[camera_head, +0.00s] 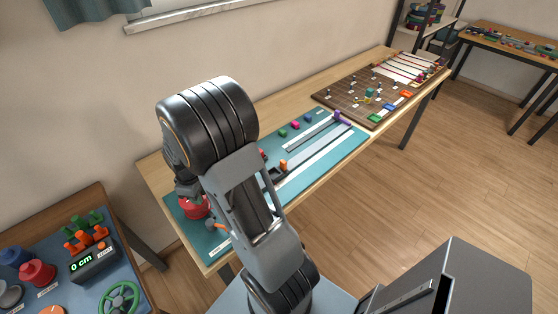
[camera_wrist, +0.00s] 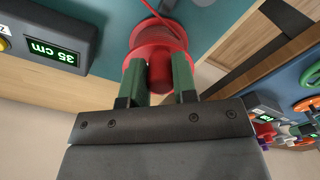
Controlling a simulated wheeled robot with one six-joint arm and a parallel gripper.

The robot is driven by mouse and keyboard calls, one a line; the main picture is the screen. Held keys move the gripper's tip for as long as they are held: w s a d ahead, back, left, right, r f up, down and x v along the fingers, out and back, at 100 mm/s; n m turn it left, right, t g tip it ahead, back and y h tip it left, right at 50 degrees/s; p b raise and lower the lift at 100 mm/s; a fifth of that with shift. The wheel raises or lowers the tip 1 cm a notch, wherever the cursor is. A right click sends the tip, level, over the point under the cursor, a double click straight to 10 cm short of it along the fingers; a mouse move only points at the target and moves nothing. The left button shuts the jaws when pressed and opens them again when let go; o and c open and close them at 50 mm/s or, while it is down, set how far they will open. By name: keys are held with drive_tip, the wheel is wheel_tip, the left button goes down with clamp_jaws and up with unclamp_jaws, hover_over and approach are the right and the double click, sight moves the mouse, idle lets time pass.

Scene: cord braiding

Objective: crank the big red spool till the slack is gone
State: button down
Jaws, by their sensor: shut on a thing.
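The big red spool (camera_wrist: 158,36) fills the top middle of the wrist view, with a red cord (camera_wrist: 152,8) running off it. My gripper (camera_wrist: 160,82) has its two green fingers shut on the spool's red crank knob (camera_wrist: 160,75), one finger on each side. In the head view the red spool (camera_head: 194,208) shows at the near left end of the teal mat (camera_head: 335,146), partly covered by my arm. My fingers are hidden there. How tight the cord is cannot be told.
A black counter (camera_wrist: 62,57) reading 35 cm stands beside the spool. The mat also bears pale rails and several small coloured blocks. A dark pegboard (camera_head: 350,95) lies farther along the table. A side table at lower left holds more spools, a 0 cm counter (camera_head: 95,262) and a green wheel (camera_head: 119,298).

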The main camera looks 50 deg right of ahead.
sight(184, 201)
drive_tip(key=a, duration=0.1)
drive_tip(key=w+a, duration=0.1)
drive_tip(key=a, duration=0.1)
drive_tip(key=shift+w+a, duration=0.1)
drive_tip(key=shift+w, duration=0.05)
drive_tip(key=w, duration=0.3)
drive_tip(key=shift+w, duration=0.1)
drive_tip(key=shift+w+d, duration=0.45)
drive_tip(key=shift+d, duration=0.2)
drive_tip(key=shift+w+d, duration=0.45)
drive_tip(key=shift+d, duration=0.15)
drive_tip(key=d, duration=0.1)
drive_tip(key=s+d, duration=0.1)
drive_tip(key=shift+s+d, duration=0.15)
drive_tip(key=shift+d, duration=0.15)
drive_tip(key=shift+s+d, duration=0.3)
drive_tip(key=shift+s, duration=0.4)
drive_tip(key=shift+f+b, duration=0.1)
drive_tip(key=shift+b, duration=0.35)
